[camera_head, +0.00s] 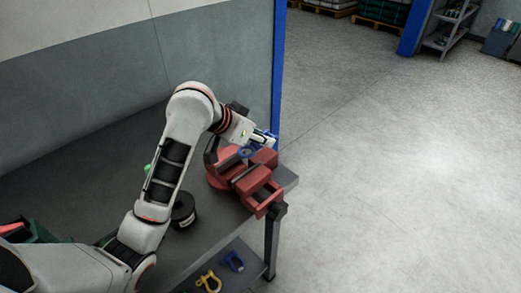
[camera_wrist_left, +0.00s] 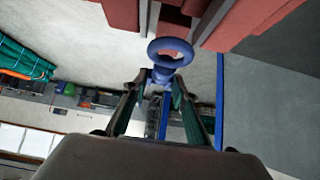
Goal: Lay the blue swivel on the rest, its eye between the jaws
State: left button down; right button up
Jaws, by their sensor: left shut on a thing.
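The blue swivel (camera_wrist_left: 163,75) is held between the fingertips of my left gripper (camera_wrist_left: 158,92) in the left wrist view. Its round eye (camera_wrist_left: 153,50) points away from the gripper toward the gap between the jaws of the red vise (camera_wrist_left: 258,20). In the head view my left gripper (camera_head: 262,139) is over the vise (camera_head: 262,194) at the bench's right end, with the blue eye (camera_head: 246,152) by the jaws. I cannot tell whether the eye is down between them. The rest is not clearly made out. My right gripper is not in view.
A black round object (camera_head: 183,210) stands on the grey bench beside my left arm. A yellow shackle (camera_head: 209,282) and a blue one (camera_head: 234,261) lie on a lower shelf. A blue post (camera_head: 278,65) rises behind the vise. The floor at right is clear.

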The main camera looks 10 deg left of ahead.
aim_at(261, 159)
pick_arm(q)
jog(key=shift+f, duration=2.45)
jog(key=c, duration=1.6)
grip_release()
jog(key=shift+f, duration=0.15)
jog(key=shift+s+a+r, duration=0.15)
jog(key=shift+a+r, duration=0.05)
jog(key=shift+r, duration=0.2)
jog(key=shift+v, duration=5.65)
jog(key=shift+s+f, duration=0.1)
